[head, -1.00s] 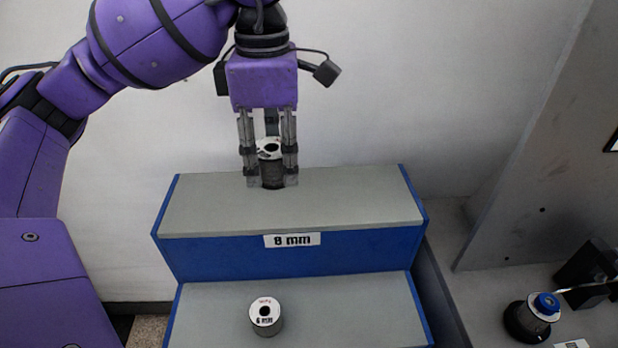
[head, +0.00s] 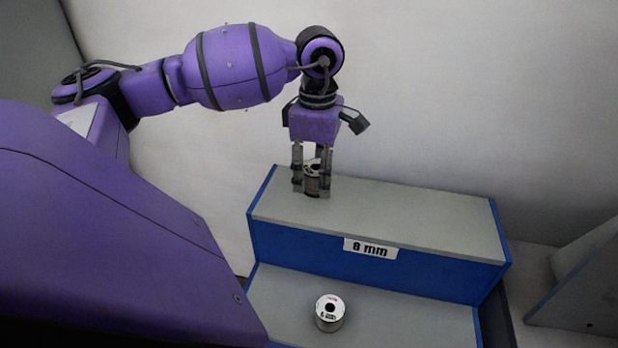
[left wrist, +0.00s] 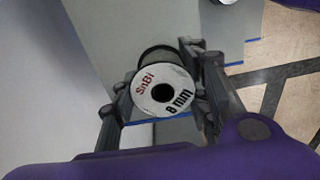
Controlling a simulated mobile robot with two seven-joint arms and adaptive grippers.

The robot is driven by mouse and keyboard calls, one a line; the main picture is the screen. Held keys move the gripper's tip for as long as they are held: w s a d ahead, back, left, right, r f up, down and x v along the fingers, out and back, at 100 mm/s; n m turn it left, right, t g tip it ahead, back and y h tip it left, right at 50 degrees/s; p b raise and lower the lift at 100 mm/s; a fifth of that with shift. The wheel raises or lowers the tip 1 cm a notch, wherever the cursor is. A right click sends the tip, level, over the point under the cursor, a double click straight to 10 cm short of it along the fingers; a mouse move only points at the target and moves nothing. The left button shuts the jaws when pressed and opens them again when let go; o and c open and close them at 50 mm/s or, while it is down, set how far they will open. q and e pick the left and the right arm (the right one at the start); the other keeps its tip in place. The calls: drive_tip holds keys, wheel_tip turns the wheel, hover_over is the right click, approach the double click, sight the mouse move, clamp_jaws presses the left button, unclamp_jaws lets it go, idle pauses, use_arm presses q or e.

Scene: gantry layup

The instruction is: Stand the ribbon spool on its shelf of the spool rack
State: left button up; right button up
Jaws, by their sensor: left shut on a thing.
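My left gripper (head: 312,186) points down at the left part of the upper shelf of the blue and grey spool rack (head: 430,218). It is shut on a dark ribbon spool (head: 313,170) with a white top flange. In the left wrist view the spool (left wrist: 164,91) sits between the fingers, its flange reading "SnBi" and "8 mm". The spool is upright, at or just above the shelf; I cannot tell if its base touches. The upper shelf's front carries an "8 mm" label (head: 371,248). My right gripper is not in view.
Another spool (head: 329,312), with a white top, stands on the lower shelf (head: 400,318). A pale wall rises behind the rack. The upper shelf is clear to the right of my gripper. A grey panel (head: 585,285) stands at the right.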

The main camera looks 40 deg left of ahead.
sight(313, 188)
use_arm(q)
drive_tip(key=shift+a+f, duration=0.4)
drive_tip(key=shift+f, duration=0.05)
wheel_tip(313, 188, down, 3)
drive_tip(key=shift+a+f, duration=0.1)
drive_tip(key=shift+f, duration=0.15)
drive_tip(key=shift+f, duration=0.1)
drive_tip(key=o, duration=0.9)
drive_tip(key=shift+f, duration=0.1)
drive_tip(key=shift+c, duration=0.2)
drive_tip(key=o, duration=0.5)
drive_tip(key=shift+c, duration=0.2)
